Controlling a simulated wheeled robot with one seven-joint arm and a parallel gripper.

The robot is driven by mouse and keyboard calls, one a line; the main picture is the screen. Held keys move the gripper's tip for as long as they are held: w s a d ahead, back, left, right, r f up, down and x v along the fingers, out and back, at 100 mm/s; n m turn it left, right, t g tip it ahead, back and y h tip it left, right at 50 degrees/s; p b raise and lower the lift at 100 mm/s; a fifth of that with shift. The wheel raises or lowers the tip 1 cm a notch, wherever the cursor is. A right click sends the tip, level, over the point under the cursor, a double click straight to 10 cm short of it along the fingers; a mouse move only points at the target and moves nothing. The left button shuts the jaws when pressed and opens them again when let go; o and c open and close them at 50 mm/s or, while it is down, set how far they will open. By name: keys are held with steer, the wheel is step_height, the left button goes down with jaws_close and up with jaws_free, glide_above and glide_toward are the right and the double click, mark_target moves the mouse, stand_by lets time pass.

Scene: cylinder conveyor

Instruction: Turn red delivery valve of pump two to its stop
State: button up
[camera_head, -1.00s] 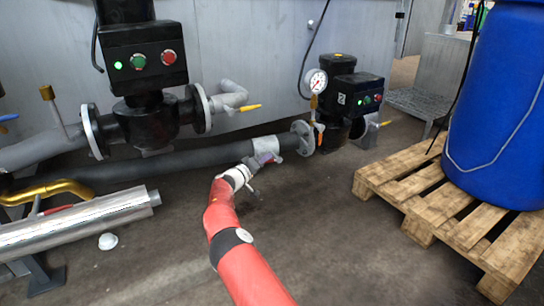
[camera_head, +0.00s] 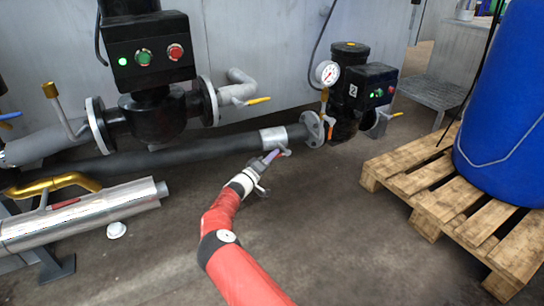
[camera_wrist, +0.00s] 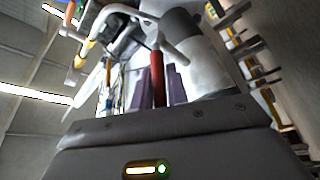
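Pump two (camera_head: 350,95) is the smaller black pump at the right, marked 2, with a lit green lamp. My gripper (camera_head: 279,154) is to the left of this lever, close to the pale sleeve of the dark pipe. In the wrist view a red handle (camera_wrist: 157,77) appears between the two purple fingers of my gripper (camera_wrist: 162,88). The fingers look apart; I cannot tell whether they touch the handle.
A larger pump (camera_head: 150,115) stands at the left, by a silver pipe (camera_head: 90,216) and a yellow pipe. A white pressure gauge (camera_head: 327,72) sits at pump two. A wooden pallet (camera_head: 425,190) with a blue barrel (camera_head: 505,90) stands at the right. The floor between is clear.

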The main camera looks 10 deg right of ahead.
steer(key=o, duration=0.4)
steer(key=shift+d+f, duration=0.1)
steer(key=shift+o, duration=0.2)
steer(key=v, duration=0.7)
steer(key=shift+s+a+p, duration=0.2)
steer(key=shift+a+p, duration=0.1)
steer(key=shift+p, duration=0.05)
